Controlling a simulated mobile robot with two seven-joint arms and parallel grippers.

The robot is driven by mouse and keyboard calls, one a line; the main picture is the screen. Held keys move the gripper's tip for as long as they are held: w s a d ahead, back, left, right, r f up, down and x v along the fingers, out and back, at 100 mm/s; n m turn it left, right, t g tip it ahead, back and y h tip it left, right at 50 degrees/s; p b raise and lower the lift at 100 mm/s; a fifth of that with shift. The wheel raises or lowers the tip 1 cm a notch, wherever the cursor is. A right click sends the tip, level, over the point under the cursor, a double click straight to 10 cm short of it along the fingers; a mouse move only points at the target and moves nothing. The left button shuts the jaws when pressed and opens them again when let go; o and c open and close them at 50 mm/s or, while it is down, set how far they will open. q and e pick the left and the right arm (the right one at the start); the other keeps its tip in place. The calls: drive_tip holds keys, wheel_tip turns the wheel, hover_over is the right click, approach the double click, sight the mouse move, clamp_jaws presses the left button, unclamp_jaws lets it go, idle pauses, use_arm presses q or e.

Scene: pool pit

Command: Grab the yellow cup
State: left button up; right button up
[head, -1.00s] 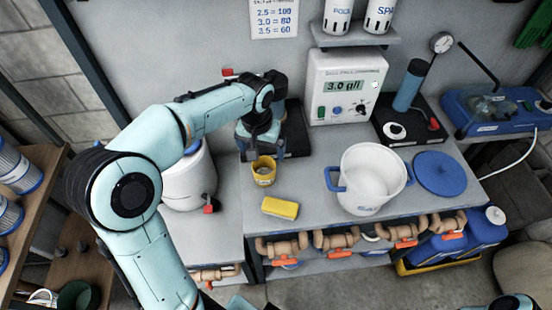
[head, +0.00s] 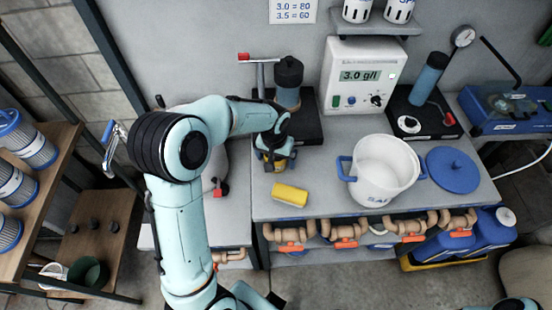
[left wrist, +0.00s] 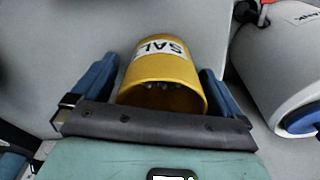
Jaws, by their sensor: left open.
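The yellow cup (left wrist: 150,70) has a white label reading "SAL…" and its open mouth faces the left wrist camera, with some small pale bits inside. My left gripper (left wrist: 158,72) is open, with one blue finger on either side of the cup. Whether the fingers touch it I cannot tell. In the head view my left gripper (head: 274,158) is over the cup at the bench's left part and hides most of it, leaving some yellow showing. My right gripper is out of view.
A yellow sponge (head: 290,195) lies just in front of the cup. A white pot (head: 385,172) with blue handles and a blue lid (head: 453,170) stand to the right. A dark-based device with a blue-grey cylinder (head: 288,85) stands behind. A display box (head: 362,75) is at the back.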

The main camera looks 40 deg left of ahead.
use_arm(q)
drive_tip(key=c, duration=1.1)
drive_tip(key=shift+o, duration=0.2)
